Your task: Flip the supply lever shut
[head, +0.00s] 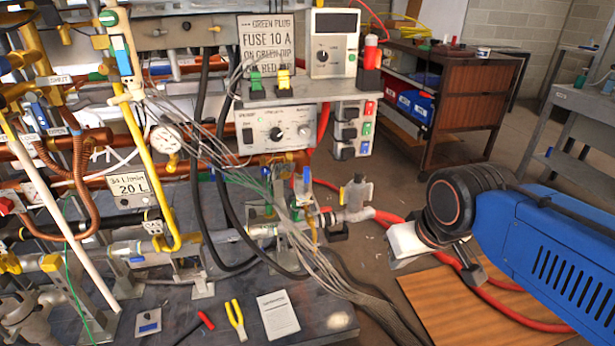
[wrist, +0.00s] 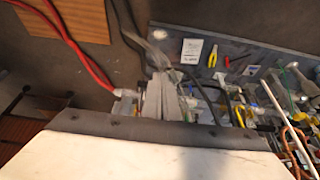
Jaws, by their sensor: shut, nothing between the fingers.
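I cannot tell for sure which handle is the supply lever. My gripper (head: 404,242) is a pale block under my blue arm at the right, small in the picture, shut and empty. It is right of the pipework and apart from it. In the wrist view a large white surface with a dark edge fills the bottom, and the pipe fittings (wrist: 125,93) show beyond it.
A bundle of grey cables (head: 300,245) hangs across the pipework. A red hose (head: 385,216) runs on the floor near a wooden board (head: 450,305). Yellow pliers (head: 236,318) and a paper (head: 278,314) lie on the dark base plate (head: 190,315). A brown cabinet (head: 460,85) stands behind.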

